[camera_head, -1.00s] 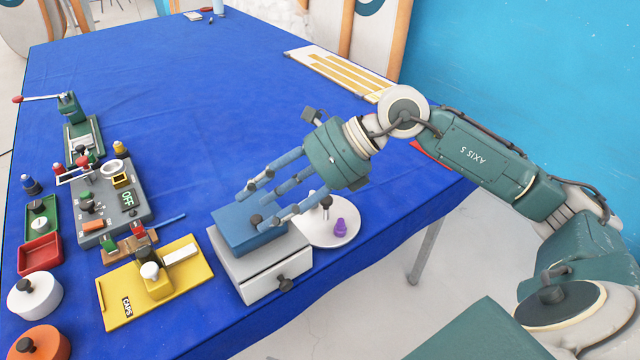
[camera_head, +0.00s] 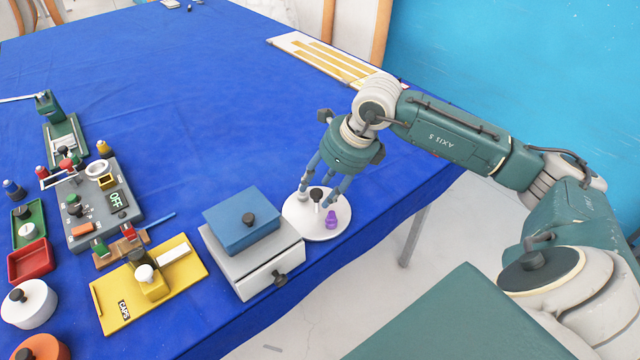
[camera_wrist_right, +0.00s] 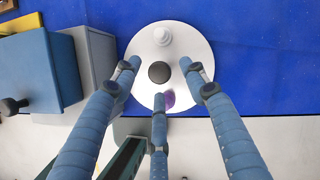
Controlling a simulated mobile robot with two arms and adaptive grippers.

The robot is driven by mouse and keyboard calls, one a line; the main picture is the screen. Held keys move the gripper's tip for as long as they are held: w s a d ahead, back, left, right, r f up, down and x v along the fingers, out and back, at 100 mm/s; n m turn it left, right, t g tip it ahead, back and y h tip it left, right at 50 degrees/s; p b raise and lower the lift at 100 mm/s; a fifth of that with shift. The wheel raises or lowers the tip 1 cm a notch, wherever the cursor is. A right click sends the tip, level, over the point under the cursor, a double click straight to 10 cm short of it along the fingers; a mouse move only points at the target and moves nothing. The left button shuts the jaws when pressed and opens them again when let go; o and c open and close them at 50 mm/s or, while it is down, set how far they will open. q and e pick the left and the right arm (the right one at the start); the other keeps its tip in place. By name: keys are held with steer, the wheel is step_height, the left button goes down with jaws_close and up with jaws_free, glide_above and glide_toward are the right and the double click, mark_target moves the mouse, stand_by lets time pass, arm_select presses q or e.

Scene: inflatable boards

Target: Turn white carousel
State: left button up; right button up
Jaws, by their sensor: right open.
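The white carousel (camera_head: 291,214) is a round disc on the blue table, right of the white drawer box. A dark knob (camera_head: 317,194) stands at its middle, and a small purple piece (camera_head: 331,217) sits on its near side. The right wrist view shows the disc (camera_wrist_right: 193,39) from above, with the dark knob (camera_wrist_right: 159,72), a white piece (camera_wrist_right: 162,36) and the partly hidden purple piece (camera_wrist_right: 169,98). My right gripper (camera_head: 318,197) points down over the carousel. Its fingers are spread around the knob, apart from it in the wrist view. My left gripper is not in view.
The white drawer box (camera_head: 235,266) with a blue lid (camera_head: 235,217) stands close on the left. A yellow board (camera_head: 192,284) and a grey panel (camera_head: 130,205) lie farther left. The table's edge is close to the carousel. Blue cloth behind the carousel is clear.

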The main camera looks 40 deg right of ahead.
steer(key=shift+w+a+f, duration=0.1)
steer(key=shift+w+f, duration=0.05)
steer(key=shift+f, duration=0.3)
steer(key=shift+c, duration=0.5)
jaws_close()
